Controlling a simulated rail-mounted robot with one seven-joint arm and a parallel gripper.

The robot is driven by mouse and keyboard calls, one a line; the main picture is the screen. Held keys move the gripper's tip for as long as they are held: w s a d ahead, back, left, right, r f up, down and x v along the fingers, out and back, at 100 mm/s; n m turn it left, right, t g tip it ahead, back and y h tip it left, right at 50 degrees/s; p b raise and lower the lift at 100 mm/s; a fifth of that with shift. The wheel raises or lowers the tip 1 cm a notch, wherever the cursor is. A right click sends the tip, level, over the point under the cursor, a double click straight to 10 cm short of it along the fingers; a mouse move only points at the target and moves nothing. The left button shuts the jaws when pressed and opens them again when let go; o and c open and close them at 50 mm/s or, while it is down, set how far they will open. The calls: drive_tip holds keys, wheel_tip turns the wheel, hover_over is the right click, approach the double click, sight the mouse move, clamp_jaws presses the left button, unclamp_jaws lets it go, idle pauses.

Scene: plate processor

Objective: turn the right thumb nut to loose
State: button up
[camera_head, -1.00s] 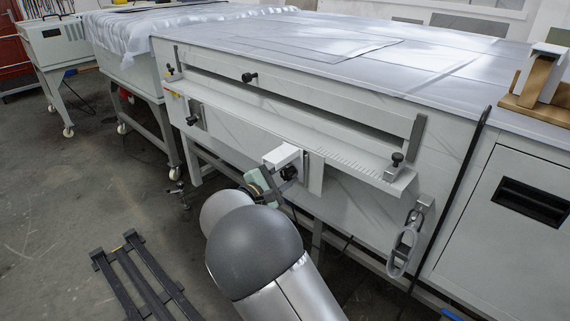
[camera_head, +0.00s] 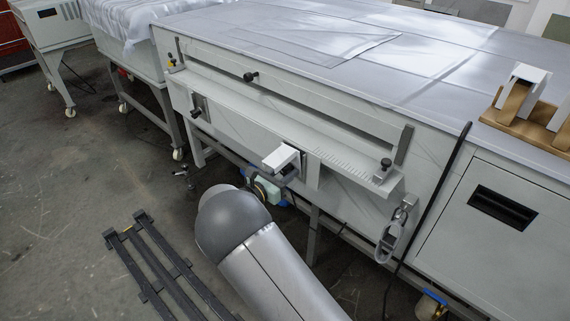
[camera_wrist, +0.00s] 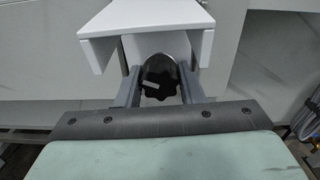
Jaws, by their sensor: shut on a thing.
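A black lobed thumb nut (camera_wrist: 160,76) with a small pale mark sits under a white hood (camera_wrist: 148,20) in the wrist view. My gripper (camera_wrist: 161,86) is shut on this nut, with one grey finger on each side of it. In the head view the white hood (camera_head: 283,159) is at the middle of the machine's front, and my gripper (camera_head: 267,185) is just below it, partly hidden by my arm. The nut itself is mostly hidden there. Another black knob (camera_head: 386,164) stands at the right end of the ledge, and one (camera_head: 196,112) is at the left.
A long ledge (camera_head: 340,162) with a slot above it runs along the machine front. A grey loop handle (camera_head: 392,238) hangs at the right, beside a black rod (camera_head: 440,180). A black rack (camera_head: 160,270) lies on the floor at lower left.

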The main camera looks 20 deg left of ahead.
drive_tip(key=shift+n+p, duration=1.35)
drive_tip(key=shift+n, duration=0.55)
drive_tip(key=shift+f, duration=0.1)
drive_tip(key=o, duration=0.7)
drive_tip(key=shift+s, duration=0.15)
